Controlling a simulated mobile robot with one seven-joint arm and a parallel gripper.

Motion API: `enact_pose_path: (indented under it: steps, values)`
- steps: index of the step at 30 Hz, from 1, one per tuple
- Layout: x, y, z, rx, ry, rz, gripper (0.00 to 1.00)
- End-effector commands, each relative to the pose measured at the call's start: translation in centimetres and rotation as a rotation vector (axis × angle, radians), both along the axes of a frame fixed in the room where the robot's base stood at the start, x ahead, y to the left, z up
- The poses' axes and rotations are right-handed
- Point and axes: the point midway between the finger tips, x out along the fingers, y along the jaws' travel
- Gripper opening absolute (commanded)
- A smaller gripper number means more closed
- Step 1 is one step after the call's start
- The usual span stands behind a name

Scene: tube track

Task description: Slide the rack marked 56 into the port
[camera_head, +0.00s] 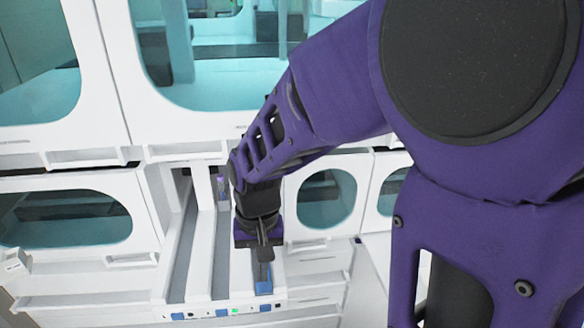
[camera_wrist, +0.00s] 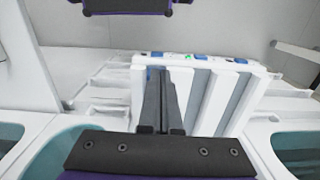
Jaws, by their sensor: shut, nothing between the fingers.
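My gripper (camera_head: 264,254) points down over the right lane of the white tube track (camera_head: 202,262). Its fingers are shut with nothing between them; they also show in the wrist view (camera_wrist: 162,104). A narrow blue piece (camera_head: 263,279), perhaps part of a rack, lies in that lane just in front of the fingertips. In the wrist view, the fingers partly hide the blue piece (camera_wrist: 155,73). A small rack with a purple-topped tube (camera_head: 221,188) stands at the back of the middle lane. I cannot read the number 56 on anything.
Blue labels (camera_head: 222,312) and a green light (camera_head: 235,311) line the track's front edge. White cabinets with teal windows (camera_head: 327,199) stand behind and beside the track. The front parts of the left and middle lanes look empty.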

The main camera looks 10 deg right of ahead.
Motion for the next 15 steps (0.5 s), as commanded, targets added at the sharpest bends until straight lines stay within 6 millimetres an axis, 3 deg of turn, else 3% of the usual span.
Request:
enact_pose_path:
  steps: [1,8,15]
  values:
    - [-0.6,-0.1,0.8,-0.004,-0.010,0.009,0.00]
    - [-1.9,-0.1,0.0,-0.027,0.010,0.034,0.00]
    - [-2.1,-0.2,-4.0,-0.026,0.014,0.033,0.00]
